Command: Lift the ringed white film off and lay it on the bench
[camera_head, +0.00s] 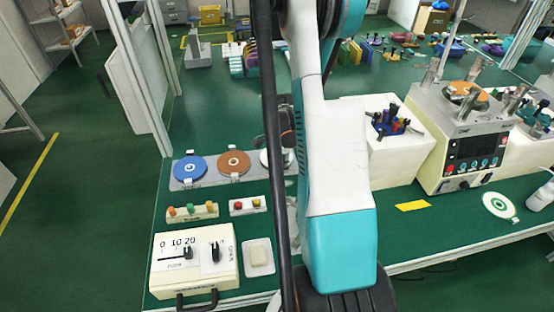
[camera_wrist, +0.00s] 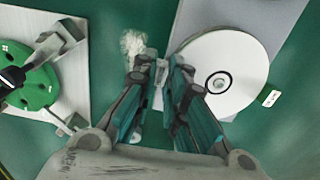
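The ringed white film (camera_wrist: 240,65) is a round white disc with a dark ring at its centre. It lies on a grey plate (camera_wrist: 203,20) in the wrist view. In the head view only a sliver of a white disc (camera_head: 265,158) shows beside my arm. My gripper (camera_wrist: 160,72) is at the disc's left edge, its fingers apart. A small white piece, seemingly the film's tab, shows between the fingertips; I cannot tell whether they touch it.
A blue disc (camera_head: 189,170) and an orange disc (camera_head: 233,166) lie in the same row. A white disc with a green ring (camera_head: 500,205) lies on the bench at right, near a control machine (camera_head: 470,150). Green bench (camera_head: 420,235) is bare near a yellow strip (camera_head: 412,206).

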